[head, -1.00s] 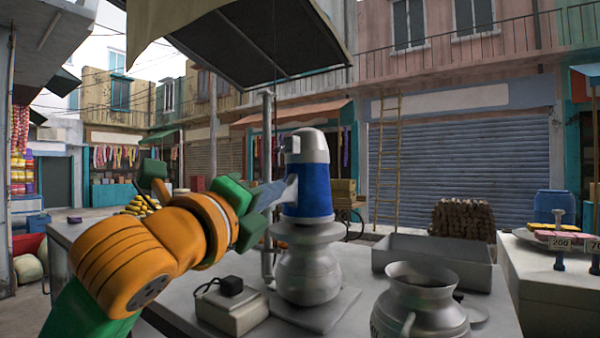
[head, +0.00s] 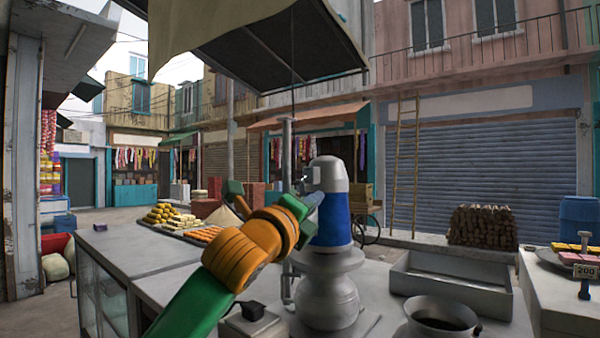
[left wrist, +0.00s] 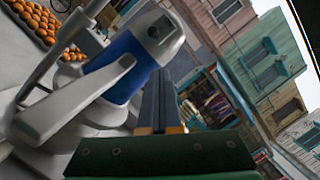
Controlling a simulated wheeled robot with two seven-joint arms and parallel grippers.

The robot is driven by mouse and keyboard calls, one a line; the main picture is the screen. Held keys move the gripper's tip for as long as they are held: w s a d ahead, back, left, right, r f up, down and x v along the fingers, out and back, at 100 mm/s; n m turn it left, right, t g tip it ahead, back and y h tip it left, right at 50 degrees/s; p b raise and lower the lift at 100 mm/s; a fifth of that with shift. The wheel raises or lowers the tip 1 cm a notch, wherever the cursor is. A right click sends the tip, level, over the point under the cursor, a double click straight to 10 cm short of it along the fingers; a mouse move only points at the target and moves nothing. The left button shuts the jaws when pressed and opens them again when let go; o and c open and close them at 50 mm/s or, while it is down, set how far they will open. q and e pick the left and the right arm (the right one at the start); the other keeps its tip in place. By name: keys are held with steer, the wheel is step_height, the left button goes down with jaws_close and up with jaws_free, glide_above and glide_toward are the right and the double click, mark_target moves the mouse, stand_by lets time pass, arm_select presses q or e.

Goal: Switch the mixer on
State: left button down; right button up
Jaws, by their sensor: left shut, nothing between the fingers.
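The mixer (head: 334,212) stands upright on the counter, with a silver top, a blue band and a steel jar below. My left gripper (head: 313,198) is shut and empty at the upper left side of the mixer's head, close to a small part that sticks out there. In the left wrist view the mixer (left wrist: 122,78) is at the left, with a round dark knob on its silver top, and the closed fingers (left wrist: 158,92) point up beside it. I cannot tell whether the fingers touch the mixer. My right gripper is not in view.
A grey box with a black plug (head: 252,312) sits left of the mixer's base. A steel pot (head: 437,322) and an empty metal tray (head: 452,291) stand to the right. A tray of sweets (head: 170,222) lies at the back left. A thin pole (head: 287,190) rises behind the gripper.

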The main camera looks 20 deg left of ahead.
mark_target(312, 179)
arm_select(q)
steer(key=a, duration=0.1)
steer(key=a+r, duration=0.1)
steer(key=a+p, duration=0.1)
steer(key=shift+w+r, duration=0.35)
steer(key=shift+r, duration=0.05)
steer(key=shift+d, duration=0.1)
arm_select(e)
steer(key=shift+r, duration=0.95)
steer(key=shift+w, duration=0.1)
arm_select(q)
steer(key=shift+s+r, duration=0.1)
steer(key=shift+r, duration=0.1)
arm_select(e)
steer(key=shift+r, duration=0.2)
arm_select(q)
steer(key=shift+r+p, duration=0.15)
steer(key=shift+p, duration=0.25)
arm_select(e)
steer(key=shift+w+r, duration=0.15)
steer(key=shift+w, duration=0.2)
